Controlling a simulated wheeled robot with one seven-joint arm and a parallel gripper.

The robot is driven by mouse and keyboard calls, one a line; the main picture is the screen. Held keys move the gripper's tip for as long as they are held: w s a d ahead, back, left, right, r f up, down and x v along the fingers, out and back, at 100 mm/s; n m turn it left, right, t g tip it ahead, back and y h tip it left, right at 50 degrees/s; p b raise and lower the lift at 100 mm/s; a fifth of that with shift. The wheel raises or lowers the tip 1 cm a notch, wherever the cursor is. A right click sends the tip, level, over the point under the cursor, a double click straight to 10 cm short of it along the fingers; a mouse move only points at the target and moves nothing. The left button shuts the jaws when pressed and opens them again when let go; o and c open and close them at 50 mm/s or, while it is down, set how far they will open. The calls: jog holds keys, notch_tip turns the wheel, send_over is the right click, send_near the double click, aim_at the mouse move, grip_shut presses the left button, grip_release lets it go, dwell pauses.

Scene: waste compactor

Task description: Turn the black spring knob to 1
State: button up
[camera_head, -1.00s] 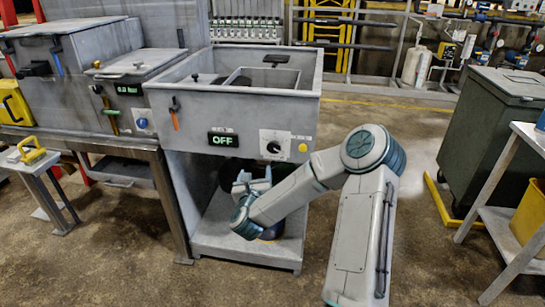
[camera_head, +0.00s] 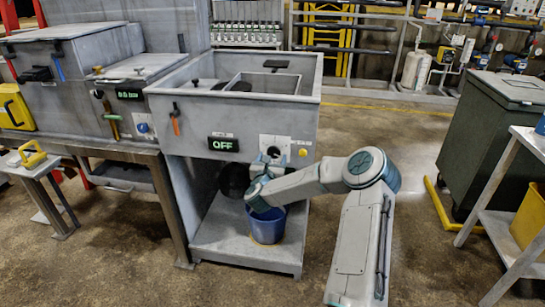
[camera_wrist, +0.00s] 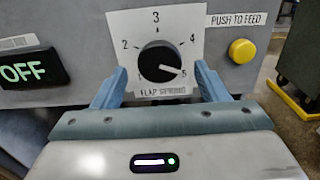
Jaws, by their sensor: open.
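The black spring knob (camera_wrist: 160,61) sits on a white dial plate (camera_wrist: 179,25) on the grey machine front in the wrist view. The plate shows marks 2, 3, 4 and 5, and the lower label is partly readable as "FLAP SPRING". The knob's white pointer line points right and slightly down, toward 5. My gripper (camera_wrist: 160,84) is open, one blue finger on each side of the knob, with gaps visible.
A yellow button (camera_wrist: 242,51) labelled "PUSH TO FEED" is right of the dial. A green "OFF" display (camera_wrist: 28,71) is to its left. A blue bucket (camera_head: 267,225) stands on the shelf below my gripper.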

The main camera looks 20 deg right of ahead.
jog(key=shift+w+d, duration=0.4)
jog(key=shift+w, duration=0.2)
jog(key=shift+c, duration=0.2)
jog(key=c, duration=0.9)
